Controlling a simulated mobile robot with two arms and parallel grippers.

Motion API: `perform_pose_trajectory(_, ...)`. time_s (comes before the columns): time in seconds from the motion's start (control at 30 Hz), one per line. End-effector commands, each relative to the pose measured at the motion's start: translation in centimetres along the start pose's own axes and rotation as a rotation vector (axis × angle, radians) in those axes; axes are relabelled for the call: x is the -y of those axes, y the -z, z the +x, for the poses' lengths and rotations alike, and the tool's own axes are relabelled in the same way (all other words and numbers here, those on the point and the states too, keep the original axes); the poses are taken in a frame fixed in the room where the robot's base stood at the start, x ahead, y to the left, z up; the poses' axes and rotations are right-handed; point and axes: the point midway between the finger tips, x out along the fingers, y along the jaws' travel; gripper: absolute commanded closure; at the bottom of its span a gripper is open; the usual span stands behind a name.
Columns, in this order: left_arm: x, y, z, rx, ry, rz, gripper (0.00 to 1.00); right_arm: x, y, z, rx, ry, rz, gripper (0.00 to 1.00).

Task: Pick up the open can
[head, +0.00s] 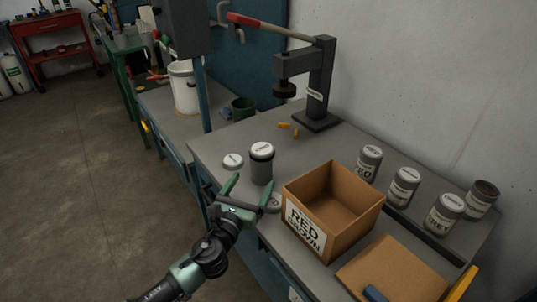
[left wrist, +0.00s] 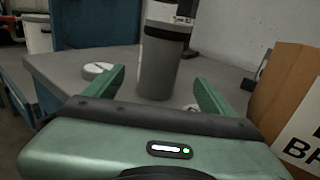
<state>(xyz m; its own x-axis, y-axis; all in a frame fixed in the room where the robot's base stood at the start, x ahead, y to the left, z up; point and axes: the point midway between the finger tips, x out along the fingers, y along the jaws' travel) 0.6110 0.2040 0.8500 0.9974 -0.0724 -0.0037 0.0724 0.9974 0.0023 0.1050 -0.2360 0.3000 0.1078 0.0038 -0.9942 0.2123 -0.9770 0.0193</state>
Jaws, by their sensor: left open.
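A grey can (head: 261,172) with a dark band near its top and a pale labelled top stands upright on the bench. My left gripper (head: 252,193) is open, its fingers pointing at this can from the near side. In the left wrist view the can (left wrist: 158,70) stands beyond and between the open fingertips (left wrist: 160,82), with no visible contact. Another can (head: 482,198), at the far right, shows a dark brown top that looks open. Three grey cans with pale tops, one of them (head: 404,187), stand near it. My right gripper is out of view.
A cardboard box (head: 362,219) marked RED BROWN stands just right of the gripper. A flat pale disc (head: 233,160) lies left of the near can. A lever press (head: 318,85) and orange plugs (head: 284,125) are behind. A brown board (head: 392,272) lies at front right.

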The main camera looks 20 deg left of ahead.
Motion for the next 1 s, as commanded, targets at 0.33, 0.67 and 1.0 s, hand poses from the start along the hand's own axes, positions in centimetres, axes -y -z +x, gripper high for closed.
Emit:
perform_pose_trajectory(0.33,0.0,0.0,3.1,-0.001,-0.001,-0.002,0.16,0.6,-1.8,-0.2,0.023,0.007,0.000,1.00)
perform_pose_trajectory(0.67,-0.2,0.0,7.5,0.000,-0.001,-0.003,0.16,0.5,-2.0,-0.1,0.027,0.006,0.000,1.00)
perform_pose_trajectory(1.0,-0.2,0.1,7.8,-0.002,0.000,-0.002,0.32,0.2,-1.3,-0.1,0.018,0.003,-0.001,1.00)
